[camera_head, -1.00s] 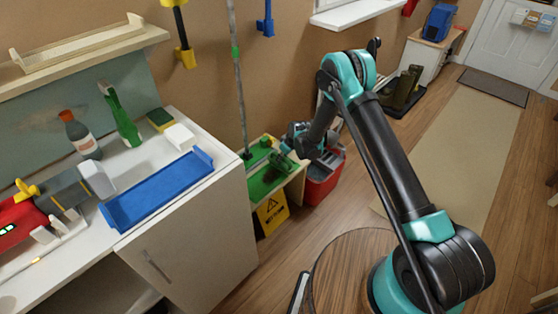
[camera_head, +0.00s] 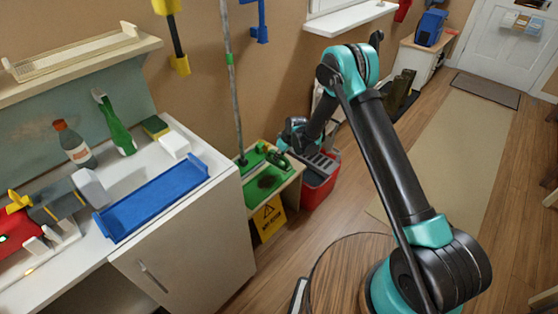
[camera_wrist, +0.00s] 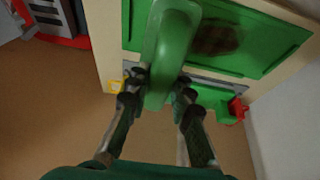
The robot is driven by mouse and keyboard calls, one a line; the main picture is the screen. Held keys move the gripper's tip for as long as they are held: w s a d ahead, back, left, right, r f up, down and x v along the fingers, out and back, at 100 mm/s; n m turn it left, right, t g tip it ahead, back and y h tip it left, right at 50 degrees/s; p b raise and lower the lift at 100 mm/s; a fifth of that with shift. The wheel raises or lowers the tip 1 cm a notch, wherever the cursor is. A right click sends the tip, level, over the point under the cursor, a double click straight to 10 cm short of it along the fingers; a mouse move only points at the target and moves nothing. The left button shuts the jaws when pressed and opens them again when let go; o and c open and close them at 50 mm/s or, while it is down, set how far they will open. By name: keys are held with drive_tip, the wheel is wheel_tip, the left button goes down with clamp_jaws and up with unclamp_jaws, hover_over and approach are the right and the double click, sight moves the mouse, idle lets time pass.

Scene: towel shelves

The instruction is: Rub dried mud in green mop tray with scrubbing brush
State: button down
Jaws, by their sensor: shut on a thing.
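The green mop tray (camera_head: 248,194) sits on a low light-wood stand beside the white cabinet; it also shows at the top of the wrist view (camera_wrist: 275,62). A dark brown patch of dried mud (camera_head: 268,181) lies on its floor and shows in the wrist view (camera_wrist: 215,38). My gripper (camera_wrist: 160,88) is shut on the green scrubbing brush (camera_wrist: 170,45). In the head view the brush (camera_head: 277,159) is at the tray's back right, beside the mud rather than over it. I cannot tell whether its bristles, hidden beneath, touch the tray.
A grey mop pole (camera_head: 230,85) stands at the tray's back left. A red bucket (camera_head: 318,190) is close on the right. A yellow wet-floor sign (camera_head: 268,217) stands in front of the stand. The white cabinet (camera_head: 195,245) is left; open floor lies to the right.

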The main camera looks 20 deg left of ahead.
drive_tip(key=shift+r, duration=0.8)
drive_tip(key=shift+r, duration=1.5)
